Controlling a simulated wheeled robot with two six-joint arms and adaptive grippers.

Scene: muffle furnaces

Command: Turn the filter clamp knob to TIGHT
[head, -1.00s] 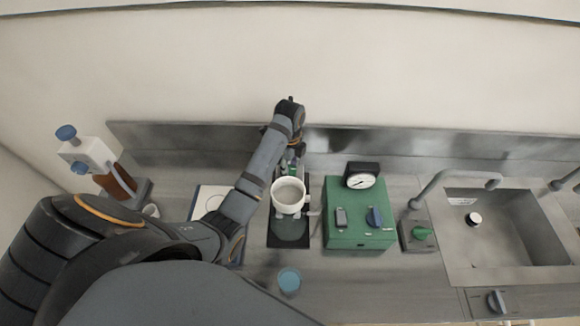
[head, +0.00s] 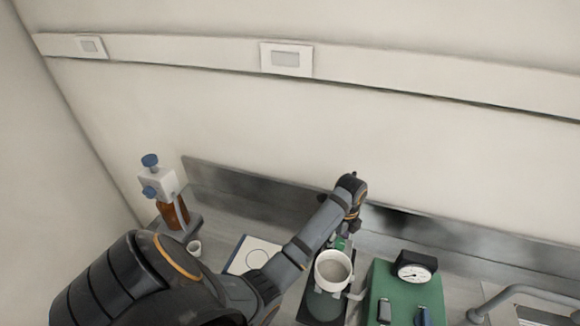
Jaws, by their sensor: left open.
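My left arm reaches in from the left, and its gripper (head: 347,228) is just behind the white filter funnel (head: 333,268). The gripper points down and is open, though its fingers are small and partly hidden by the arm. A small green part (head: 340,243) shows between the gripper and the funnel. It may be the clamp knob; its marking cannot be read, and I cannot tell whether the fingers touch it. The funnel sits on a flask (head: 325,304) on a dark base. My right gripper is not in view.
A brown bottle with a white dispenser (head: 166,196) and a small white cup (head: 194,248) stand at left. A steel backsplash (head: 250,190) runs behind the bench.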

